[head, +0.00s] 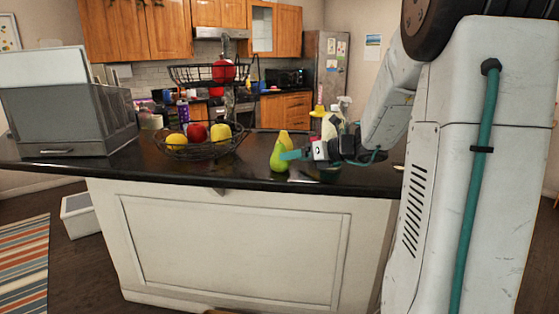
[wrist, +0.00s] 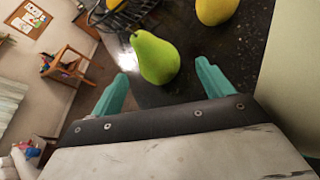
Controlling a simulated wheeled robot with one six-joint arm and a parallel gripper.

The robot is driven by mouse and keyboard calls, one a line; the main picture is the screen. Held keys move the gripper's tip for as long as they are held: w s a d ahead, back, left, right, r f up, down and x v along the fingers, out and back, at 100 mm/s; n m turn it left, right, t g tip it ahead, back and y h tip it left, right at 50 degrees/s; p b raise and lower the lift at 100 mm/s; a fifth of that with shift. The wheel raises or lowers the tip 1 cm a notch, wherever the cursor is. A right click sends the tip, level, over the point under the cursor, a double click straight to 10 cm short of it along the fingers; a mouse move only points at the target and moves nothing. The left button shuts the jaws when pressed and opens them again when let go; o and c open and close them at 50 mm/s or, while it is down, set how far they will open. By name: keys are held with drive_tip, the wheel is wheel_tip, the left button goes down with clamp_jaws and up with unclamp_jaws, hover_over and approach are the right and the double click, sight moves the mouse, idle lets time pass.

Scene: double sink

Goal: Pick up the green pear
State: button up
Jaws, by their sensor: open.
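The green pear (head: 279,157) stands on the dark island counter (head: 340,184), close to its front edge. In the wrist view the pear (wrist: 156,58) lies just beyond and between the two teal fingertips. My gripper (wrist: 162,80) is open, with nothing between its fingers. In the head view my gripper (head: 288,155) reaches in from the right, its teal finger beside the pear and overlapping it in the picture. I cannot tell whether they touch.
A yellow fruit (head: 285,138) stands right behind the pear; it also shows in the wrist view (wrist: 215,10). A two-tier wire basket (head: 205,150) of fruit is to the left. Bottles (head: 331,124) stand behind my gripper. A grey box (head: 68,115) sits at the far left.

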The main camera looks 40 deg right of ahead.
drive_tip(key=x, duration=0.4)
drive_tip(key=shift+w+a, duration=0.2)
drive_tip(key=c, duration=1.1)
